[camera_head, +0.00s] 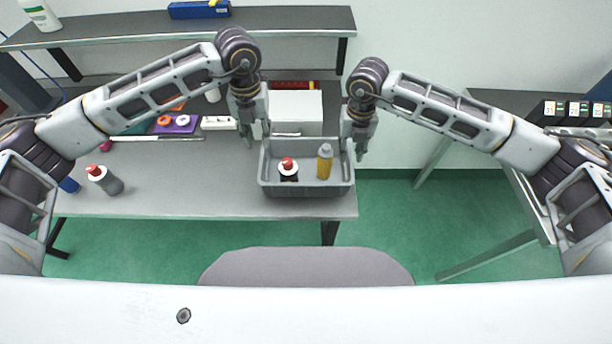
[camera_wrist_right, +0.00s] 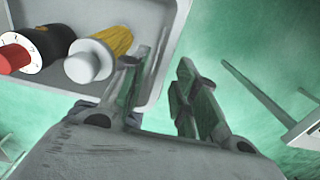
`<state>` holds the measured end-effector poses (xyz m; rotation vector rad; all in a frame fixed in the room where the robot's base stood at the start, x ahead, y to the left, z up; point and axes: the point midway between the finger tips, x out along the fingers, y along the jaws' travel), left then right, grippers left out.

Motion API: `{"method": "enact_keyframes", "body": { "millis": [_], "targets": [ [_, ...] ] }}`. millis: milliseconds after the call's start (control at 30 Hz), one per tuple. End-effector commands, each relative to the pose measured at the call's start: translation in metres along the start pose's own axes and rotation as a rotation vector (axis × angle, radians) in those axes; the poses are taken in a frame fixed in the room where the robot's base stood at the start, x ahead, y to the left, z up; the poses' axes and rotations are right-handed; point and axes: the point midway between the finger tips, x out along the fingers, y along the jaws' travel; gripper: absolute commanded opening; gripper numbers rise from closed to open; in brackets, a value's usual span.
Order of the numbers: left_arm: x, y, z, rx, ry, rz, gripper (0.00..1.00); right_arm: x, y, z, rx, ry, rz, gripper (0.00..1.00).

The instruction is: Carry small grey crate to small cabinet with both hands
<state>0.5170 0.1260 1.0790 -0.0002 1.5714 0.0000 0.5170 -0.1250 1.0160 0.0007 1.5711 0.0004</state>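The small grey crate (camera_head: 306,188) sits at the right front end of the grey workbench (camera_head: 200,185). A dark bottle with a red cap (camera_head: 288,166) and a yellow bottle with a grey cap (camera_head: 324,164) stand in it. My left gripper (camera_head: 257,138) is at the crate's left wall, fingers apart. My right gripper (camera_head: 355,150) is at its right wall. In the right wrist view the right gripper (camera_wrist_right: 163,75) is open, one finger inside the crate (camera_wrist_right: 180,22) and one outside. A white box (camera_head: 297,108) stands behind the crate; I cannot tell whether it is the small cabinet.
A grey bottle with a red cap (camera_head: 104,180) stands on the bench at left. A purple item (camera_head: 178,124) lies farther back. A shelf (camera_head: 180,27) spans above. Another table with dark bins (camera_head: 575,111) is at right. Green floor (camera_head: 400,215) lies between. A rounded grey seat (camera_head: 305,265) is in front.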

Motion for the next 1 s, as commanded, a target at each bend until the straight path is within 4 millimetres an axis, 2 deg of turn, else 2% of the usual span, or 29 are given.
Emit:
{"method": "enact_keyframes", "body": {
  "millis": [100, 300, 1000],
  "targets": [
    [0.0, 0.0, 0.0, 0.0, 0.0, 0.0, 0.29, -0.014, 0.0, 0.001, 0.0, -0.001, 0.0, 0.29],
    [0.0, 0.0, 0.0, 0.0, 0.0, 0.0, 0.29, -0.025, 0.0, 0.0, 0.0, 0.0, -0.001, 0.29],
    [0.0, 0.0, 0.0, 0.0, 0.0, 0.0, 0.29, -0.026, 0.0, 0.0, 0.0, 0.001, -0.001, 0.29]
  ]
}}
